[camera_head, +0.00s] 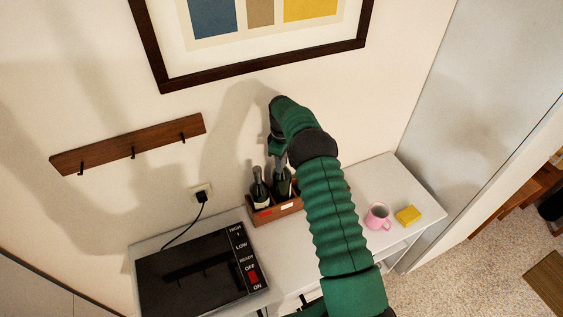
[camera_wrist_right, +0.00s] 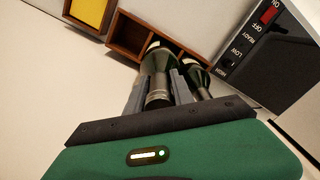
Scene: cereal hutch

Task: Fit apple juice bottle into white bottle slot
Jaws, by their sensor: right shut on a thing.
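A brown wooden bottle rack (camera_head: 276,210) stands on the white counter against the wall, with a red mark and a white mark (camera_head: 288,207) on its front. A dark green bottle (camera_head: 259,190) stands in the left part, behind the red mark. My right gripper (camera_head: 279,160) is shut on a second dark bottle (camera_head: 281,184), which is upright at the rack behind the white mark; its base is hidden. In the wrist view the held bottle (camera_wrist_right: 157,75) is between the fingers, beside the other bottle (camera_wrist_right: 193,72). No bottle label is readable. My left gripper is out of view.
A black appliance (camera_head: 195,278) with a control panel sits left of the rack. A pink mug (camera_head: 377,216) and a yellow block (camera_head: 408,215) stand to the right. An empty rack compartment (camera_wrist_right: 129,36) shows in the wrist view. Hooks and a framed picture hang above.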

